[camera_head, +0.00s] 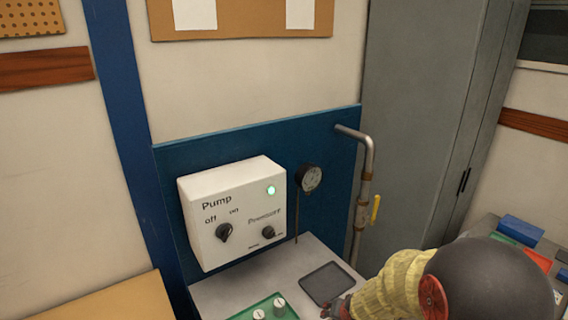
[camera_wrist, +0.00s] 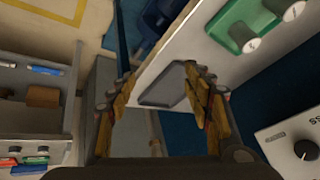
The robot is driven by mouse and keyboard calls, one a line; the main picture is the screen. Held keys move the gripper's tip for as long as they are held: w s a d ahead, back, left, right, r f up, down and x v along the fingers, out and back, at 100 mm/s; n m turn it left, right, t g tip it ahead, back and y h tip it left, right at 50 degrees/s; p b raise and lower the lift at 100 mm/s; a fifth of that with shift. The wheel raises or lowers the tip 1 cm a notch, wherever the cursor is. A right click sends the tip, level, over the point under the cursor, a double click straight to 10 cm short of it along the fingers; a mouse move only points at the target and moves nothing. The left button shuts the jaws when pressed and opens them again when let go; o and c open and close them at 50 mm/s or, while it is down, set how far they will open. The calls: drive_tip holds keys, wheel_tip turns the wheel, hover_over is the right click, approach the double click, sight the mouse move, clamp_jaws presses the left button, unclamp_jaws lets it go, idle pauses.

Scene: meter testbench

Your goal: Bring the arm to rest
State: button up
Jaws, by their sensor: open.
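My arm comes in at the lower right of the head view, with a dark rounded link and a yellow sleeve-like part. Whether the fingers touch anything is not clear.
The white pump box (camera_head: 205,255) has two knobs and a lit green lamp (camera_head: 271,190). A gauge (camera_head: 309,178) and a pipe (camera_head: 364,185) with a yellow handle (camera_head: 376,208) stand beside it. A green tray (camera_head: 249,312) holds knobs. Coloured bins (camera_head: 521,229) are at right.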

drive_tip(key=s+d+r+n+b, duration=0.1)
drive_tip(key=s+r+n, duration=0.3)
drive_tip(key=s+r, duration=2.3)
drive_tip(key=shift+s+d+g, duration=0.3)
drive_tip(key=shift+s+d, duration=0.25)
drive_tip(key=shift+s, duration=0.3)
